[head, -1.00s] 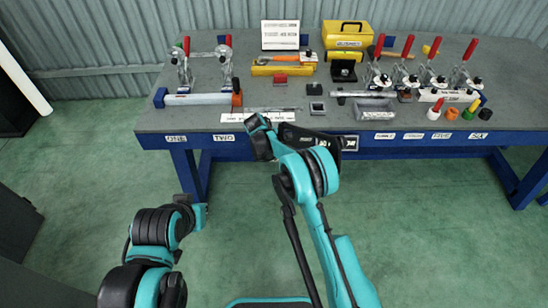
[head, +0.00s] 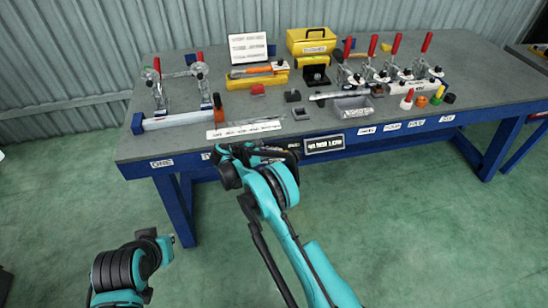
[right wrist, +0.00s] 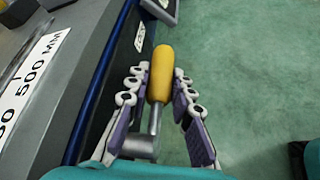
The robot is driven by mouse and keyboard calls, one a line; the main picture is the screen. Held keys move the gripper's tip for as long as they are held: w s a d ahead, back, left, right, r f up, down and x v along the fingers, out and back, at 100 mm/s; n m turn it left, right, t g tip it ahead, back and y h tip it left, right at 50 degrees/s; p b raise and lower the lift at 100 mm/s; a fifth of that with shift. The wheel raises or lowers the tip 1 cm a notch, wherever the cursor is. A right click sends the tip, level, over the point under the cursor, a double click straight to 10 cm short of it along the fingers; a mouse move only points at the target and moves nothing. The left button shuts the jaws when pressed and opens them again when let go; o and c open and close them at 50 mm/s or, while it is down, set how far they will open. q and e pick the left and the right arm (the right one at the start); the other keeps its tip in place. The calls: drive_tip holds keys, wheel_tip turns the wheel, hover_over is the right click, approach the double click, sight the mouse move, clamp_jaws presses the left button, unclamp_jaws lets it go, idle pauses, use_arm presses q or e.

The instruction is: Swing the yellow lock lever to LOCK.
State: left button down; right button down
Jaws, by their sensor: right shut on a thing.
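The yellow lock lever (right wrist: 161,75) shows in the right wrist view as a yellow grip on a grey metal rod, beside the bench's front edge. The rod runs down to a grey cylindrical part (right wrist: 140,146) at the lower end. My right gripper (right wrist: 158,74) has its two padded fingers on either side of the yellow grip and is shut on it. In the head view my right arm reaches the front edge of the bench, and its wrist hides the lever. My left arm shows at lower left in the head view, but its gripper is not visible.
The blue-framed bench (head: 440,98) carries toggle clamps with red handles, a yellow toolbox (head: 312,41), a grey tray (head: 353,108) and small coloured parts. A dark label plate (head: 324,143) is on its front edge, right of my wrist. The green floor in front is clear.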

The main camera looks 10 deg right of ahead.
idle(0.4)
drive_tip(key=c, duration=1.6)
unclamp_jaws()
drive_tip(key=shift+a, duration=0.1)
drive_tip(key=v, duration=1.2)
drive_tip(key=shift+f, duration=0.1)
